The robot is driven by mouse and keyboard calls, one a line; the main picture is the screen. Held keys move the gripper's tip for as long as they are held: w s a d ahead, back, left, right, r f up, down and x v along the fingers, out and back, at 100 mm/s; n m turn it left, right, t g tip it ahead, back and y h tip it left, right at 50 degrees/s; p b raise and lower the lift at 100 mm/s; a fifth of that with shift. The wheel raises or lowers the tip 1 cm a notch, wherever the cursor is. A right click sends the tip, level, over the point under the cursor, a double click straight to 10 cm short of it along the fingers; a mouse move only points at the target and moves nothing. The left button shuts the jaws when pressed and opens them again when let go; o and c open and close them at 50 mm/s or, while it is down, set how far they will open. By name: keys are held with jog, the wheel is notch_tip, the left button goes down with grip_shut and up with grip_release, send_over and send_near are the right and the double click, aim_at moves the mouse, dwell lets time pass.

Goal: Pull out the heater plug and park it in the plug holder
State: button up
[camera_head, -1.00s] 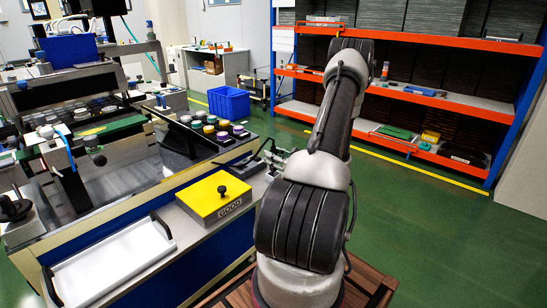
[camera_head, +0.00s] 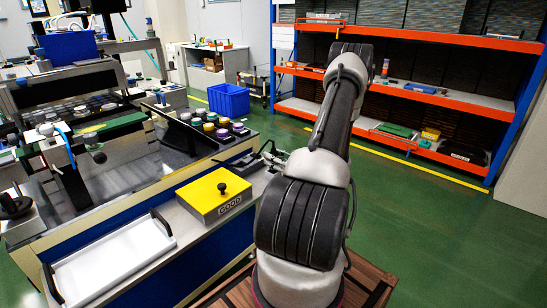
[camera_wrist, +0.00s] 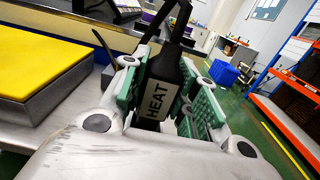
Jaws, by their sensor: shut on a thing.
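The heater plug (camera_wrist: 160,92) is a black body with a white label reading HEAT, in the middle of the wrist view. My gripper (camera_wrist: 172,98) is shut on it, with a green-padded finger on each side. A black lead or loop rises from the plug's upper end. The plug's lower end is hidden behind my gripper's body, so I cannot tell if it touches anything. In the head view my gripper (camera_head: 272,156) is small beside the bench edge, partly behind my arm, and the plug is not clear there. I cannot make out the plug holder in either view.
A yellow-topped box marked GOOD (camera_head: 213,195) stands on the bench beside my gripper; its yellow top (camera_wrist: 40,65) fills the wrist view's left. A white tray (camera_head: 112,262) lies nearer. A blue bin (camera_head: 229,99) and orange shelves (camera_head: 420,97) stand beyond open green floor.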

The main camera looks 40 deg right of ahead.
jog(key=shift+f, duration=1.05)
jog(key=o, duration=1.1)
jog(key=s, duration=0.8)
jog(key=s+d, duration=0.1)
jog(key=s, duration=0.3)
jog(key=shift+f, duration=0.1)
